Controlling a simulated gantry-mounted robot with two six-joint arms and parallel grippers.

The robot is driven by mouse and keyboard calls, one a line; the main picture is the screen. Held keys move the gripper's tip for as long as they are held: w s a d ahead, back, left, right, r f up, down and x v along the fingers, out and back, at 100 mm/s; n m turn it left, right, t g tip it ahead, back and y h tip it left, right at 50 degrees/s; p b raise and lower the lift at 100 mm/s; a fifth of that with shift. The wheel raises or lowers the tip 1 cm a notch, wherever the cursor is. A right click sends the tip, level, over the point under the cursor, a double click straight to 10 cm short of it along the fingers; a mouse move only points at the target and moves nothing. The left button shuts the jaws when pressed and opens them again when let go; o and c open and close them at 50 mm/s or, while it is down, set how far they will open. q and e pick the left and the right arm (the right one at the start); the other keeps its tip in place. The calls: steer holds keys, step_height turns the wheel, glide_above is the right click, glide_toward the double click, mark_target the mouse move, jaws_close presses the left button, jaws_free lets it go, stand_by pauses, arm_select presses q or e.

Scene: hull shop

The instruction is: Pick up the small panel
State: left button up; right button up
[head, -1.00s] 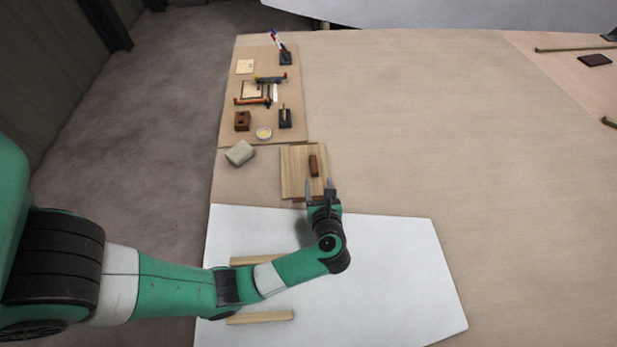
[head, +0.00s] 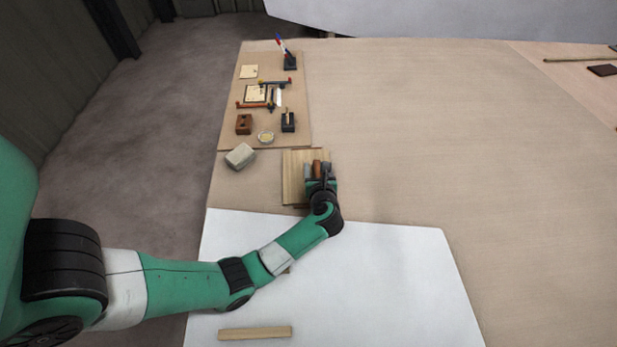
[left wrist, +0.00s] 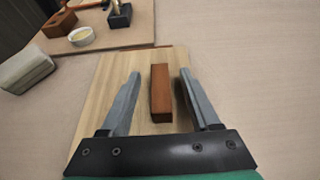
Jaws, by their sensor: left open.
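The small panel (head: 292,182) is a light wood square lying flat on the table. A reddish-brown block (head: 317,166), like a handle, is on its top, toward the right side. In the left wrist view the panel (left wrist: 90,108) lies under the fingers, and the block (left wrist: 161,95) stands between them. My left gripper (head: 317,171) is open over the panel, one finger on each side of the block. The left wrist view shows a gap on both sides of the block, so it is not gripped. My right gripper is not in view.
A pale grey block (head: 240,156) lies left of the panel. Behind it a tan board (head: 228,125) carries several small tools and a round dish (head: 266,137). A large white sheet (head: 390,285) with a wood strip (head: 255,333) is in front.

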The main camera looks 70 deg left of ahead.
arm_select(q)
jaws_close()
stand_by(0.6)
